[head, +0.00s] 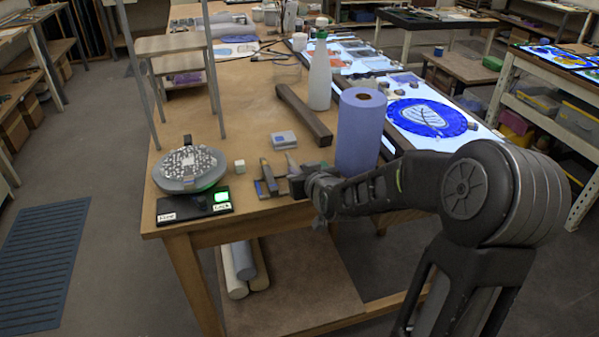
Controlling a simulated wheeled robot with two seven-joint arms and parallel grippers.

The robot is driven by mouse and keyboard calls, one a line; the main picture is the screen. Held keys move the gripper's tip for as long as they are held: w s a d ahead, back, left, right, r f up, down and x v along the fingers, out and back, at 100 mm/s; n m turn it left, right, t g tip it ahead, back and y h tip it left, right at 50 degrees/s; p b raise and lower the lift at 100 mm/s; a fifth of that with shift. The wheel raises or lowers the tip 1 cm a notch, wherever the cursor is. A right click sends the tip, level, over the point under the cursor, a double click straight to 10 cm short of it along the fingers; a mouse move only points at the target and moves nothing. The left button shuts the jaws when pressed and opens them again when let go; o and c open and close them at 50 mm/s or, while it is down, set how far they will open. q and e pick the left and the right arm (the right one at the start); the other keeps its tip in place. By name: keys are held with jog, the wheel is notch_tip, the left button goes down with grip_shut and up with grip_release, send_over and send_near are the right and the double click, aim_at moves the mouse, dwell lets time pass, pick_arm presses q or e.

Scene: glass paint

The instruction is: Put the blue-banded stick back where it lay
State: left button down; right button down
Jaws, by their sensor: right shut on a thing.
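My right gripper (279,178) is low over the front edge of the wooden table, its arm coming in from the right. It is shut on a thin thing, taken to be the blue-banded stick. A small blue patch (260,188) shows beside the fingers. The stick's outline and ends are too small and too covered by the gripper to make out. I cannot tell whether it touches the table. My left gripper is not in view.
On the table (235,110) stand a blue paper roll (361,130), a white bottle (320,80), a dark long bar (303,115), a small grey-blue box (283,140), a pale cube (239,166) and a round grey device (190,168). A lit panel with blue glass (428,117) lies right.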

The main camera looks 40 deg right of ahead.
jog(key=shift+f+b, duration=0.2)
jog(key=shift+b, duration=0.15)
dwell(0.3)
jog(key=c, duration=1.2)
grip_release()
jog(key=b+v, duration=0.1)
jog(key=v, duration=0.7)
jog(key=shift+f, duration=0.15)
